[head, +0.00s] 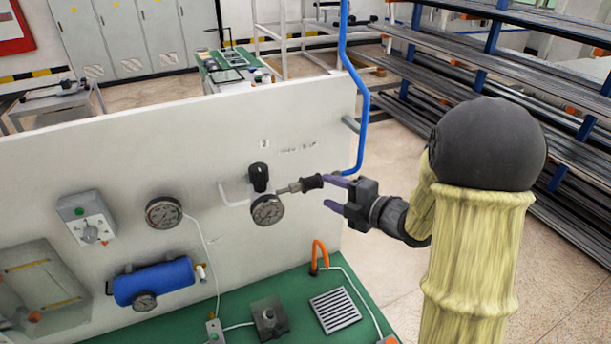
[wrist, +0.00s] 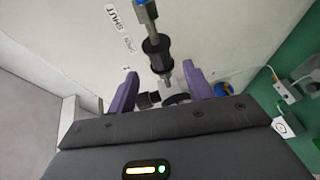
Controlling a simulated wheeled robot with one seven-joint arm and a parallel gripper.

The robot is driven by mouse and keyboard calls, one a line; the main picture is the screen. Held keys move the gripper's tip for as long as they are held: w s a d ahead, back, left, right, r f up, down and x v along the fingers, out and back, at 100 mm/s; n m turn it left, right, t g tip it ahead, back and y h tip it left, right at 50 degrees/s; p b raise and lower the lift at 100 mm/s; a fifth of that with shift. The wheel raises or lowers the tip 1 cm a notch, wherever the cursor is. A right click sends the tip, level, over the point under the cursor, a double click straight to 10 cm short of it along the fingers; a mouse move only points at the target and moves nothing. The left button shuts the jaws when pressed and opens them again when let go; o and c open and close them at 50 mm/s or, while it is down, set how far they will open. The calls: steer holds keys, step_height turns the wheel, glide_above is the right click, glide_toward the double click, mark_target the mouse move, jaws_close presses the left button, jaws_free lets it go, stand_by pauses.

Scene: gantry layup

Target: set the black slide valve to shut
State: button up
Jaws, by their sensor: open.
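The black slide valve (head: 312,182) is a dark sleeve on a metal rod that runs along the white panel, between a gauge and a blue pipe. In the wrist view the black sleeve (wrist: 157,52) sits beside a small label that seems to read OPEN (wrist: 127,44). The SHUT label (wrist: 114,18) is further along, toward the blue-tipped fitting. My gripper (head: 328,191) is open, with its purple fingertips just right of the sleeve in the head view. In the wrist view the fingers (wrist: 160,70) stand apart with nothing clamped. Contact with the sleeve cannot be told.
A black knob (head: 258,176) and a round gauge (head: 267,209) sit close left of the valve. The blue pipe (head: 362,110) rises along the panel's right edge. A green bench (head: 290,284) with a grille and an orange hose lies below. Racks stand at right.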

mark_target(312, 185)
steer(key=p+x, duration=0.3)
steer(key=x, duration=0.6)
steer(key=shift+p, duration=0.35)
jaws_close()
